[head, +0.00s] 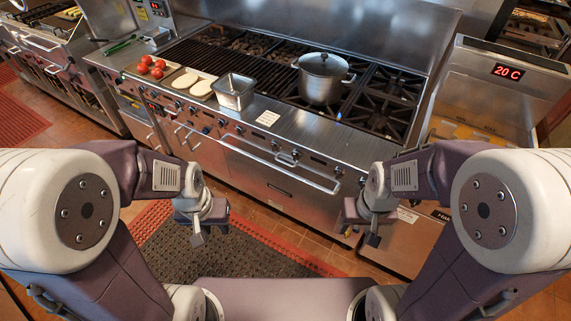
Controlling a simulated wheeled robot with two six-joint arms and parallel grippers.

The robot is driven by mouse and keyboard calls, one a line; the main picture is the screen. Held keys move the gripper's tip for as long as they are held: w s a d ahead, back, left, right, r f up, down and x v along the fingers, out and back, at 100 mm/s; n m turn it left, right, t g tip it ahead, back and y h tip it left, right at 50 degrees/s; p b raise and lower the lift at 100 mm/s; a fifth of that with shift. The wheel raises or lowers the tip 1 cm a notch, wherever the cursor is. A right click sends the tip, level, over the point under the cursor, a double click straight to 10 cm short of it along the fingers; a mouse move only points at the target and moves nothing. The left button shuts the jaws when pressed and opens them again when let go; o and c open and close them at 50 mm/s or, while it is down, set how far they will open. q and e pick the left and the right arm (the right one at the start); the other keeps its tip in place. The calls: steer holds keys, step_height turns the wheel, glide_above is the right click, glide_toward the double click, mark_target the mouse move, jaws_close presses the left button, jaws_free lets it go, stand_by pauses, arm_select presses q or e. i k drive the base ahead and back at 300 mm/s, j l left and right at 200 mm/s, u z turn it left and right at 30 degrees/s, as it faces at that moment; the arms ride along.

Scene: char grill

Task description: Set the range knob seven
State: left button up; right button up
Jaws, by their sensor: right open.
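The range (240,165) stands ahead with a row of several small round knobs along its front panel. One knob (238,130) is near the middle and another knob (338,171) is further right. I cannot read any numbers, so I cannot tell which is knob seven. My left gripper (198,240) hangs in front of the range, apart from the knobs; its fingers are too small to judge. My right gripper (373,240) is open, below and in front of the right end of the panel, touching no knob.
A steel pot (322,80) stands on the burners. Tomatoes (152,67), pale rounds on boards and a metal pan (235,92) sit on the front ledge. An oven handle (280,166) juts out below the knobs. A dark mat (220,255) covers the floor.

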mark_target(275, 145)
steer(key=i+u, duration=0.15)
steer(key=u, duration=0.25)
steer(key=i+u, duration=0.1)
steer(key=u, duration=0.35)
steer(key=i+l+u, duration=0.1)
steer(key=u, duration=0.3)
steer(key=l, duration=0.1)
